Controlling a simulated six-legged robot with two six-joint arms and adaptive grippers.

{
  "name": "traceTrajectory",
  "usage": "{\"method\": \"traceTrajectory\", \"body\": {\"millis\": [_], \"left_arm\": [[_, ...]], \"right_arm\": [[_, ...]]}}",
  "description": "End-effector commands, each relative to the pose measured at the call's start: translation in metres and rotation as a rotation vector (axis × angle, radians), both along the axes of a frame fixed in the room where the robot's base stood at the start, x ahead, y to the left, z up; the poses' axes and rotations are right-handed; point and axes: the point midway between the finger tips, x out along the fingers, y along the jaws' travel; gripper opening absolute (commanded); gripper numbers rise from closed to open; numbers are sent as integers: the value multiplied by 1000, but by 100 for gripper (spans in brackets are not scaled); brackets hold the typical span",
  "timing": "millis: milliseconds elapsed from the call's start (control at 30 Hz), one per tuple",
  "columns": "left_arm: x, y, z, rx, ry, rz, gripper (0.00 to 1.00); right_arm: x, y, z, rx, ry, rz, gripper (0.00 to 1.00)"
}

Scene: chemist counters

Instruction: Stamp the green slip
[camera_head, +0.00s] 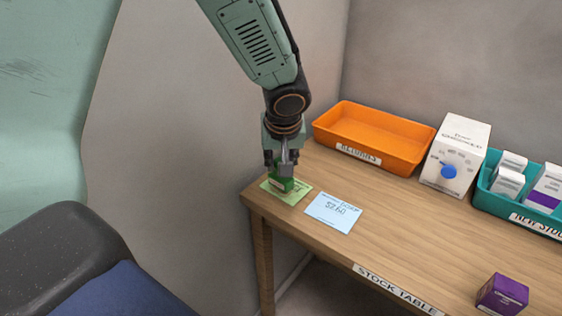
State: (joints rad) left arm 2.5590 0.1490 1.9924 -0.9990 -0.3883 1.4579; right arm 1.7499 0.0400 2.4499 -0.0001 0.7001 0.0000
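The green slip (299,194) lies flat near the left corner of the wooden stock table. A small green stamp (281,184) is upright over the slip's left part and hides some of it. It looks to touch the slip, but I cannot be sure of contact. My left gripper (283,163) points straight down, its fingers closed around the top of the stamp. Any mark under the stamp is hidden. My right gripper does not show.
A blue slip (334,211) lies just right of the green slip. Behind stand an orange returns tray (345,149), a white box with a blue dot (455,154) and a teal bin (489,198) of boxes. A purple box (502,293) is at front right. The table's (420,235) middle is clear.

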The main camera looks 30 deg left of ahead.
Motion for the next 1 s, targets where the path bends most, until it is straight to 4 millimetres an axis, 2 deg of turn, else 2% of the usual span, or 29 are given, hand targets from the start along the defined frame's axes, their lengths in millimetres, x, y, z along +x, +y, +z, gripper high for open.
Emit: {"method": "traceTrajectory", "body": {"millis": [633, 1000], "left_arm": [[1, 0, 48, 1, -3, 1, 10], [1, 0, 52, 0, -2, 0, 10]], "right_arm": [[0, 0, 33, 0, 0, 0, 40], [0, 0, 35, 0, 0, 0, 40]]}}
